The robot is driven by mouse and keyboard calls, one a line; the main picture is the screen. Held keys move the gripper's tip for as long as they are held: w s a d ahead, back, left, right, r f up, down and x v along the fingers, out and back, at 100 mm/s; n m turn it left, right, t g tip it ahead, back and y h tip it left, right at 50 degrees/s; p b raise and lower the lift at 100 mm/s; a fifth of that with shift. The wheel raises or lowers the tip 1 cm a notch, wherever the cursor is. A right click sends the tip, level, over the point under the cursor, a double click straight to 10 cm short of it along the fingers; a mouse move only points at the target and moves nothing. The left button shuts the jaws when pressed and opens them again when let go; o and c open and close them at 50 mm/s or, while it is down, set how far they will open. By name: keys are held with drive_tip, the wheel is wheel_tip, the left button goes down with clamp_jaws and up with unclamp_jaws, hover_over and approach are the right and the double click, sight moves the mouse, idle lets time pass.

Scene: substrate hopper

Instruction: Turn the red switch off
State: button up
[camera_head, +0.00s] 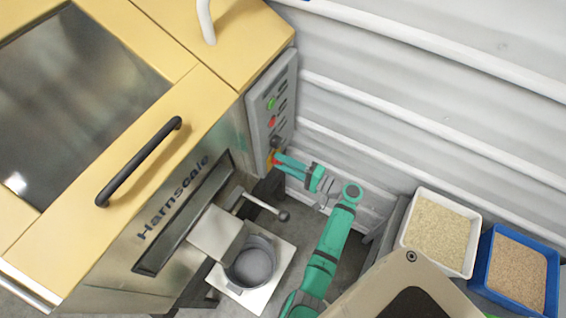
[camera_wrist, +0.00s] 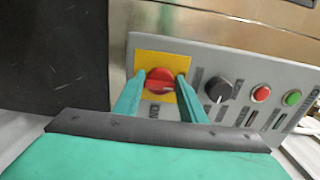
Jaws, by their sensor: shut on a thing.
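The red switch (camera_wrist: 160,80) is a round red knob on a yellow plate (camera_wrist: 150,57) at the left end of the grey control panel (camera_wrist: 228,66) in the wrist view. My gripper (camera_wrist: 160,84) has one teal finger on each side of the knob and is shut on it. In the head view my gripper (camera_head: 279,160) reaches the lower end of the control panel (camera_head: 271,98) on the machine's side. There the red switch is mostly hidden by the fingers. The knob's exact angle is hard to read.
A black knob (camera_wrist: 218,89), a red button (camera_wrist: 261,93) and a green button (camera_wrist: 291,98) sit right of the switch. The yellow machine (camera_head: 218,55) fills the left. A metal pot (camera_head: 252,262) stands below it. A white bin (camera_head: 440,232) and blue bin (camera_head: 516,270) stand right.

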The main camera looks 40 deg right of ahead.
drive_tip(key=shift+s, duration=0.1)
idle(0.3)
drive_tip(key=o, duration=1.1)
drive_tip(key=v, duration=1)
drive_tip(key=shift+s+d, duration=0.1)
drive_tip(key=shift+s, duration=0.3)
drive_tip(key=shift+f, duration=0.1)
